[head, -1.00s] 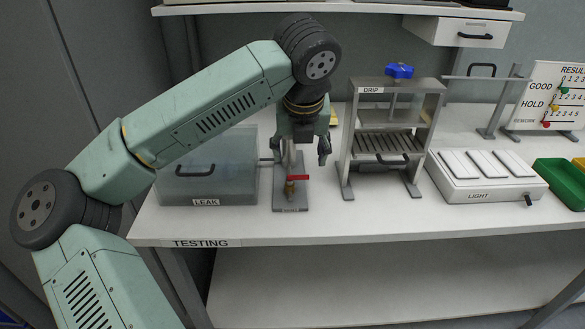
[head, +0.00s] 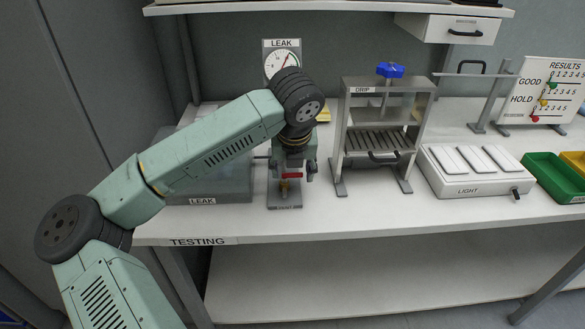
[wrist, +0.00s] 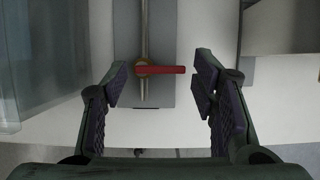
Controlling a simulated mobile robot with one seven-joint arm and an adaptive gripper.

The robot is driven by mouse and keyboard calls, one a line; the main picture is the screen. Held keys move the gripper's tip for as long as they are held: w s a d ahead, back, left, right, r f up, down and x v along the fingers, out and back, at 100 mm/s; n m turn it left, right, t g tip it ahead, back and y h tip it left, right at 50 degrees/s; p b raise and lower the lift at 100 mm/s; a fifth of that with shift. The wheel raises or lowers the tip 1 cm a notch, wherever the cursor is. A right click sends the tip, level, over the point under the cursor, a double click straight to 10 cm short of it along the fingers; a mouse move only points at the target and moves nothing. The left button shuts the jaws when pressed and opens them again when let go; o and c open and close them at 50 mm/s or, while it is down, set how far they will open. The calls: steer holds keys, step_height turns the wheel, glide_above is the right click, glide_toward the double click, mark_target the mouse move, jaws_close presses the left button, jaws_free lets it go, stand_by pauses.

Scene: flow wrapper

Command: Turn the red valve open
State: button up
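The red valve (head: 291,175) is a red lever on a brass body, mounted on a small grey plate (head: 285,201) on the bench. In the wrist view the red lever (wrist: 162,70) points right from the brass pivot and lies crosswise to the metal pipe (wrist: 145,30). My gripper (head: 291,170) is over the valve. In the wrist view my gripper (wrist: 160,78) is open, with one finger on each side of the lever.
The clear LEAK box (head: 222,185) stands left of the valve, and the DRIP rack (head: 341,150) stands close on the right. A LEAK gauge (head: 283,58) is behind my arm. The white LIGHT box (head: 472,180) is further right. Bench front (head: 330,225) is clear.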

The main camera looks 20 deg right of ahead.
steer(key=c, duration=0.9)
steer(key=shift+o, duration=0.2)
steer(key=shift+f+b, duration=0.1)
steer(key=shift+b, duration=0.3)
steer(key=m+b, duration=0.1)
steer(key=m+h+b, duration=0.1)
steer(key=b, duration=0.1)
steer(key=shift+s+a+f+m, duration=0.1)
steer(key=shift+a+f+m, duration=0.1)
steer(key=shift+m, duration=0.1)
steer(key=m+b, duration=0.2)
steer(key=m+g+h+b, duration=0.1)
steer(key=shift+s+a+r+m, duration=0.15)
steer(key=shift+a+m, duration=0.15)
steer(key=shift+m, duration=0.1)
steer(key=m+g, duration=0.1)
steer(key=m, duration=0.1)
steer(key=a+m+g+h+b, duration=0.1)
steer(key=m, duration=0.2)
steer(key=shift+r, duration=0.2)
steer(key=m, duration=0.2)
steer(key=m+g+p, duration=0.1)
steer(key=m, duration=0.1)
steer(key=a+m+g, duration=0.1)
steer(key=m, duration=0.1)
steer(key=shift+w+m, duration=0.25)
steer(key=shift+m, duration=0.05)
